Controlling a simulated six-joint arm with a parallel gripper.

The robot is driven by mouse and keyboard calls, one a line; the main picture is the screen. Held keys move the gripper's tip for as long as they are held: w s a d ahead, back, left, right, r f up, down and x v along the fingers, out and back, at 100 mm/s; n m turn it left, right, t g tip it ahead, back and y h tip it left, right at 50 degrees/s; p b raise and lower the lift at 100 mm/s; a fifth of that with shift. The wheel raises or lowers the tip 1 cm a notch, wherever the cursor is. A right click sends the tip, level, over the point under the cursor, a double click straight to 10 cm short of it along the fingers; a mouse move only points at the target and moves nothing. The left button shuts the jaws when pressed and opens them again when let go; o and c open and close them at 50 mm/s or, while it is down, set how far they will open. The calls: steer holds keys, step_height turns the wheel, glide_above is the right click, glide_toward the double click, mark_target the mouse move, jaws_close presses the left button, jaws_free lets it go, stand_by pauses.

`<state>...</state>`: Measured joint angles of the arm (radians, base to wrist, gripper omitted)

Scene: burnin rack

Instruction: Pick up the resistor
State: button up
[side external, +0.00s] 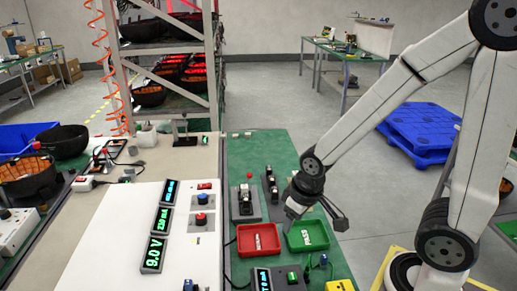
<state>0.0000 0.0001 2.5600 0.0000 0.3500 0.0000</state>
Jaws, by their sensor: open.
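I cannot make out the resistor for certain; it is too small or hidden in this view. My gripper (317,218) is open over the green tray (291,245), and no object shows between its fingers. The green tray has white lettering that reads PASS. A red tray (240,247) with a small white marking inside stands to its left. Behind the red tray, a grey fixture (245,204) with dark and light parts stands on the green mat (268,143). My gripper partly covers the area behind the green tray.
A white panel (115,240) with lit displays, including 9.0 V, and knobs lies left of the mat. A second dark fixture (270,186) stands behind my gripper. A yellow box (340,286) and a meter (263,279) sit at the front. The mat's back part is mostly clear.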

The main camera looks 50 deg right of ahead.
steer(key=n+y, duration=0.3)
steer(key=n, duration=0.6)
glide_above(246, 186)
steer(key=s+d, duration=0.2)
step_height(246, 186, down, 9)
steer(key=shift+w+a+t, duration=0.15)
steer(key=shift+t, duration=0.15)
steer(key=shift+x, duration=1.25)
steer(key=shift+a, duration=0.1)
steer(key=shift+x, duration=2.6)
